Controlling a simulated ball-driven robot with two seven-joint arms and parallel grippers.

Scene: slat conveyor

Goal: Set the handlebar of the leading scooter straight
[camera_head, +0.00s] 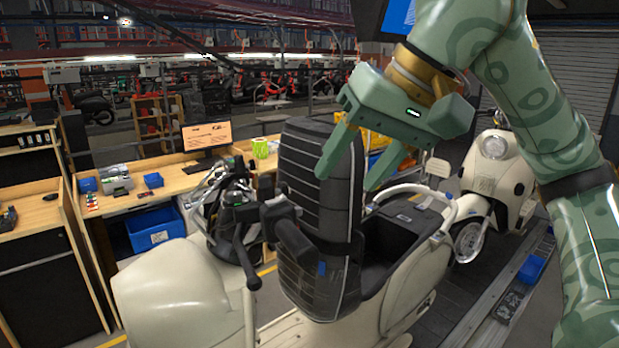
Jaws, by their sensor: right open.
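A cream scooter (180,290) without its headset cover stands nearest to me, its rounded front toward the left. Its dark handlebar (236,205) shows bare cables and levers. A black grip (246,262) points down toward me. The bar looks turned, but its exact angle is unclear because part is hidden. A tall black ribbed pad (318,215), perhaps the raised seat, stands upright right of the handlebar. My right gripper (347,184) is open and empty, its fingers pointing down over the pad's upper right side, apart from the handlebar. My left gripper is not in view.
A second cream scooter (490,185) stands behind at right on the conveyor. A metal rail (480,312) with a blue bin (531,269) runs along the right. A wooden workbench (130,195) with a monitor (207,136) and a blue crate (154,229) stands behind at left.

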